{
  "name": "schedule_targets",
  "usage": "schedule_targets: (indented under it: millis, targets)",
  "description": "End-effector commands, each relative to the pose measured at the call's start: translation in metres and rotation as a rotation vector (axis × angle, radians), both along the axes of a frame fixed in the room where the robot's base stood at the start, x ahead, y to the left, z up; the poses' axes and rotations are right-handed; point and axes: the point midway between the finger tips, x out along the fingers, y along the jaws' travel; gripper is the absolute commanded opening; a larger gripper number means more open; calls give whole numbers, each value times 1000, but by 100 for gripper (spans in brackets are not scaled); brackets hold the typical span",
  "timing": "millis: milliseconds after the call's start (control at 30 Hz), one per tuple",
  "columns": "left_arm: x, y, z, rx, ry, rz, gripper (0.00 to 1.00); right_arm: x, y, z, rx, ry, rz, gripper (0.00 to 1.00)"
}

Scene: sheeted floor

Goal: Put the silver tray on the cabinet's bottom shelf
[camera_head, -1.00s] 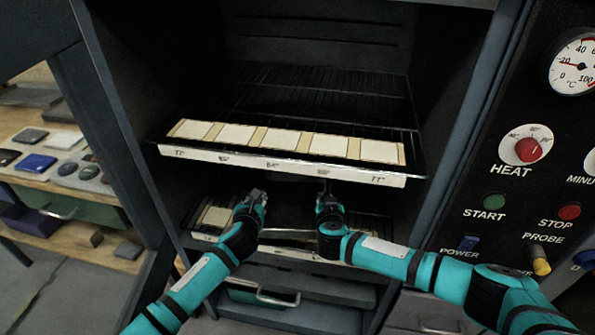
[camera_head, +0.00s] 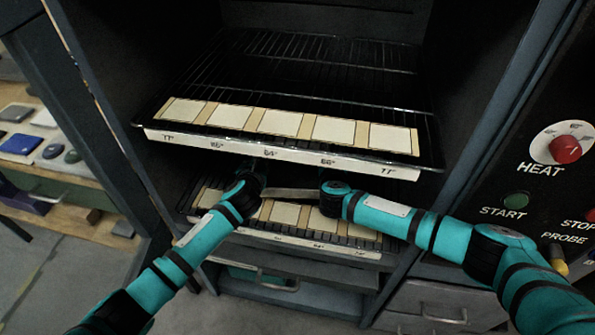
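The cabinet (camera_head: 90,85) stands open in front of me, with an upper rack (camera_head: 300,65) and a bottom shelf (camera_head: 310,247) below it. A thin silver strip, seemingly the near edge of the silver tray (camera_head: 291,194), shows between my two grippers under the upper rack. The rest of the tray is hidden. My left gripper (camera_head: 254,172) reaches in at the strip's left end. My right gripper (camera_head: 332,187) is at its right end. The upper rack's front edge covers the fingertips, so I cannot tell whether they hold the tray.
The upper rack's labelled front strip (camera_head: 275,153) hangs close above my grippers. Pale tiles lie along both shelves. A control panel (camera_head: 530,190) is at the right, and a side shelf with small blocks (camera_head: 45,150) is at the left.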

Motion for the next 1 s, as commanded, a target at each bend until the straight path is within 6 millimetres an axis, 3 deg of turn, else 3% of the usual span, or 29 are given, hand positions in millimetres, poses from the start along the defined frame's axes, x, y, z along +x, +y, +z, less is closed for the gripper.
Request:
schedule_targets:
  millis: [267,833,1000]
  targets:
    - [1,2,-11,4,0,3,0,1,-2,-10,-3,-3,-4,0]
    - [1,2,-53,4,0,3,0,1,-2,-52,-3,-3,-4,0]
    - [0,2,-49,3,1,3,26,1,-2,-48,-3,-1,-3,26]
